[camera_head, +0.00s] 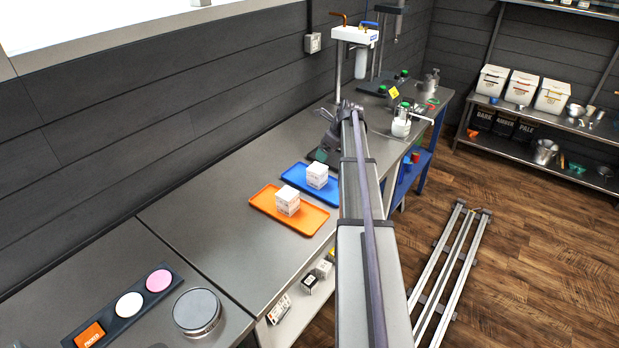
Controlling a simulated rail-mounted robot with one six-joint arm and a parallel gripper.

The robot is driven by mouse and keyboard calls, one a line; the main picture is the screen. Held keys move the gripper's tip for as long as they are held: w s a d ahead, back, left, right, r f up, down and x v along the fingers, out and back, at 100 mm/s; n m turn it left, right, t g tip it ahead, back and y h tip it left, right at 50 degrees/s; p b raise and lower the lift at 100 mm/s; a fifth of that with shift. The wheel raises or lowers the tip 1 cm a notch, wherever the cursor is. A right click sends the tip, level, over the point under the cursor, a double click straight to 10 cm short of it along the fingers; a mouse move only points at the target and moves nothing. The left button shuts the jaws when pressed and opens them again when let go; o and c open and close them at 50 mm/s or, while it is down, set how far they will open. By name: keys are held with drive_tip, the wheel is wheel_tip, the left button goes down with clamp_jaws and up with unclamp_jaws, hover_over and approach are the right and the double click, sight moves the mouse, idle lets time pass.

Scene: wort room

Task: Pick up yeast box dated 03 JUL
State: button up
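One white box (288,200) sits on an orange tray (262,202) on the steel bench. A second white box (317,175) sits on a blue tray (293,177) just behind it. Printing shows on the boxes, but it is too small to read, so I cannot tell which is dated 03 JUL. My gripper (322,150) is beyond the blue tray, at the far end of my arm. It is small and partly hidden, and its fingers are not clear. Neither visible box is in it.
Several small boxes (309,282) stand on a shelf under the bench. A round metal tin (197,311) and a dark holder (121,309) with discs are at the near left. A filter stand (356,36) and glassware (402,121) are farther back. The bench left of the trays is clear.

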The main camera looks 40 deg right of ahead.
sight(318, 168)
drive_tip(key=b+x, duration=0.5)
drive_tip(key=x, duration=0.1)
drive_tip(key=shift+b, duration=0.35)
drive_tip(key=shift+a+r, duration=0.1)
drive_tip(key=shift+a, duration=0.1)
drive_tip(key=b+x, duration=0.4)
drive_tip(key=x, duration=0.1)
drive_tip(key=shift+a+b, duration=0.2)
drive_tip(key=shift+b, duration=0.15)
drive_tip(key=shift+s+r, duration=0.1)
drive_tip(key=c, duration=1)
